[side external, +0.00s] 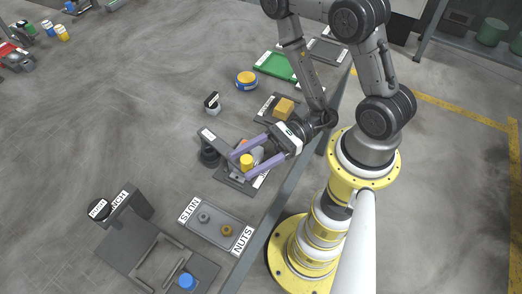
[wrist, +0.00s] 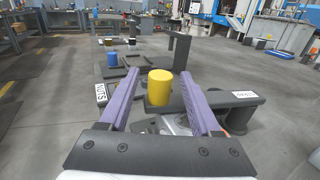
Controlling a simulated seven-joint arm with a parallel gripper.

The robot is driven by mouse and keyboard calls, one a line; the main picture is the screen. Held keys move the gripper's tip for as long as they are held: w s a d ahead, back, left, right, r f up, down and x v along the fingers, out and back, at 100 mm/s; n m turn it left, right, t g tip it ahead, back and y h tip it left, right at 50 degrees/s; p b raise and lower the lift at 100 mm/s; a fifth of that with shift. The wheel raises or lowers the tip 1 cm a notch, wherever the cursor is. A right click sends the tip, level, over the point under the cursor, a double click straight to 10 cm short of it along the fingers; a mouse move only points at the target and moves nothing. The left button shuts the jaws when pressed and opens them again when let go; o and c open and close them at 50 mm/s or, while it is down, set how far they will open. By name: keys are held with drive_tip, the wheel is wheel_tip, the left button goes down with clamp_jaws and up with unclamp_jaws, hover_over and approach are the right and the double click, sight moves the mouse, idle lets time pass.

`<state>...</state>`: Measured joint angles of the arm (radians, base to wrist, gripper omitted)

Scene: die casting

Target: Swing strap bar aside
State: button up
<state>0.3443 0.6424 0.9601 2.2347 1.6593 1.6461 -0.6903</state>
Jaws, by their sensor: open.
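A yellow cylindrical knob (side external: 247,161) stands upright at the fixture in the middle of the bench. In the wrist view the knob (wrist: 160,88) stands at the left end of the dark strap bar (wrist: 215,99), which runs right to a white-labelled end. In the side view part of the bar (side external: 219,144) shows beside its label; fingers hide some of it. My gripper (side external: 242,167) is open, its two purple fingers on either side of the knob. In the wrist view my gripper (wrist: 159,76) shows the knob between the fingers; I cannot tell whether either finger touches it.
A nuts tray (side external: 216,222) lies nearby, with a punch station (side external: 125,208) and a blue knob (side external: 187,281) beyond it. A tray with a tan block (side external: 284,107), a blue-and-yellow round item (side external: 246,80) and a green tray (side external: 272,66) lie on the other side.

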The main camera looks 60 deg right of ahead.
drive_tip(key=shift+v, duration=3.5)
